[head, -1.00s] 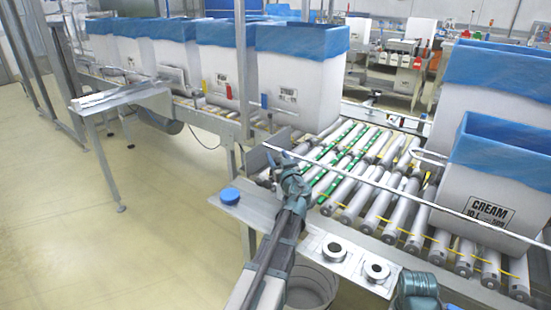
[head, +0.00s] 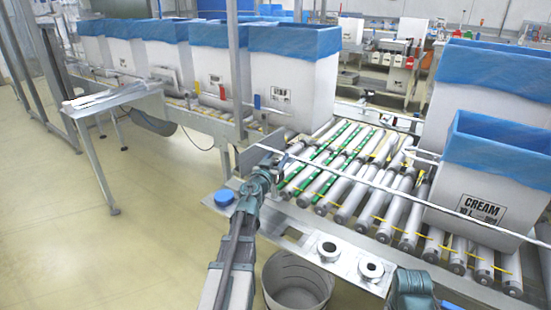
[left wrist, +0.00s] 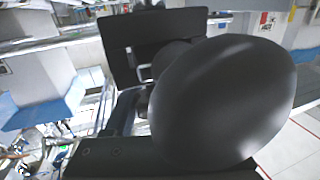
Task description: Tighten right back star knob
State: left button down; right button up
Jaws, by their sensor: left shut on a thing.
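My left gripper (head: 266,164) is at the near end of the roller conveyor, beside the end of a thin guide rail (head: 350,178). In the left wrist view, a dark, smooth, rounded knob (left wrist: 225,95) fills the middle, between the black fingers of the left gripper (left wrist: 155,100). The gripper is shut on this knob. Its lobes and shaft cannot be made out. In the head view the knob is hidden by the gripper. My right gripper does not show; only a teal part of my right arm is at the bottom edge.
White boxes with blue liners stand along the conveyor (head: 340,212); one marked CREAM (head: 480,207) is at the right. A blue round cap (head: 223,197) and two metal rings (head: 328,248) lie on the near ledge. A grey bucket (head: 297,280) stands below.

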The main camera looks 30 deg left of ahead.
aim_at(283, 171)
pick_arm(q)
jog(key=m+h, duration=0.1)
jog(key=h, duration=0.1)
jog(key=m+h, duration=0.3)
jog(key=h, duration=0.2)
jog(key=shift+w+d+m, duration=0.15)
jog(key=shift+d+m, duration=0.15)
jog(key=shift+d, duration=0.05)
jog(key=m+g+h, duration=0.1)
jog(key=m+h, duration=0.1)
jog(key=d+m+g+h, duration=0.1)
jog(key=h, duration=0.2)
jog(key=shift+m+h, duration=0.3)
jog(key=shift+m, duration=0.1)
jog(key=shift+s+d+m+g+h, duration=0.25)
jog(key=shift+s+m+g+h, duration=0.1)
jog(key=shift+m+g+h, duration=1.1)
jog(key=shift+s+d+m+g+h, duration=0.35)
jog(key=shift+m+g+h, duration=0.8)
jog(key=shift+g, duration=0.55)
jog(key=shift+s+d+m+g+h, duration=0.2)
jog(key=shift+s+m+g+h, duration=0.15)
jog(key=shift+m+g+h, duration=1.1)
jog(key=shift+s+d+g, duration=0.1)
jog(key=shift+g, duration=0.3)
jog(key=shift+c, duration=1.3)
grip_release()
jog(key=shift+o, duration=0.2)
